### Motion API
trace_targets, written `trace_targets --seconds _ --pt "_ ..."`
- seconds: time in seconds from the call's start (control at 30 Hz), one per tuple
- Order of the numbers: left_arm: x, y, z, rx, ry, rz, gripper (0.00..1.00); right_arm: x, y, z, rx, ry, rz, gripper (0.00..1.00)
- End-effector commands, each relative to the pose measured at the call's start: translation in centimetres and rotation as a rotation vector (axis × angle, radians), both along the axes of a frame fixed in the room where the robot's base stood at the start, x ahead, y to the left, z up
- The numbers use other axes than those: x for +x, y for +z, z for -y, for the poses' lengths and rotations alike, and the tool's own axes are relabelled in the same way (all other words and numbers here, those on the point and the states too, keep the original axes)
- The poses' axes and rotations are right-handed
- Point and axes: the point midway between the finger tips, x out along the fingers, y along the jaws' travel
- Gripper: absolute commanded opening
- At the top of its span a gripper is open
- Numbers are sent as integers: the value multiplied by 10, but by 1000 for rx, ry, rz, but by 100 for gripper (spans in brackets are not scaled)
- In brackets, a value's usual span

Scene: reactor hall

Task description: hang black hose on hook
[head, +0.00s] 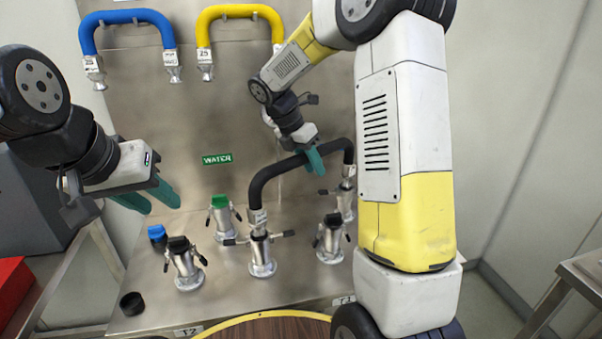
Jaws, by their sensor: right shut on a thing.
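The black hose (285,168) is an arch with a metal coupling at each end. Its left end meets a metal port (261,258) with side levers, and its right end meets another port (345,203) further back. I cannot tell whether the ends are locked. My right gripper (316,162) is shut on the hose near the top of its arch. My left gripper (148,197) is open and empty at the left, apart from the hose. No free hook shows; my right arm covers part of the back panel.
A blue hose (126,16) and a yellow hose (238,12) hang high on the steel back panel (160,130). Several capped ports, one with a green cap (220,202), stand around the black hose. A side table (580,270) is at right.

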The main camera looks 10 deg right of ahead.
Motion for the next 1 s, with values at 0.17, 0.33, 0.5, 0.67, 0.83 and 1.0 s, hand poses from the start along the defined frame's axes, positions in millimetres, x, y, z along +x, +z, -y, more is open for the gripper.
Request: trace_targets --seconds 0.17,0.33,0.5,0.67,0.83,1.0 --pt "0 0 0 0 0 0 36 -1 -28 0 0 2 -3 0" --pt "0 0 0 0 0 0 36 0 -36 0 0 0 2 0" --pt "0 0 0 0 0 0 36 0 -36 0 1 1 2 0" --pt "0 0 0 0 0 0 36 0 -38 0 1 0 0 41" --pt "0 0 0 0 0 0 36 0 -38 0 1 0 0 51" --pt "0 0 0 0 0 0 36 0 -38 0 1 0 0 51"
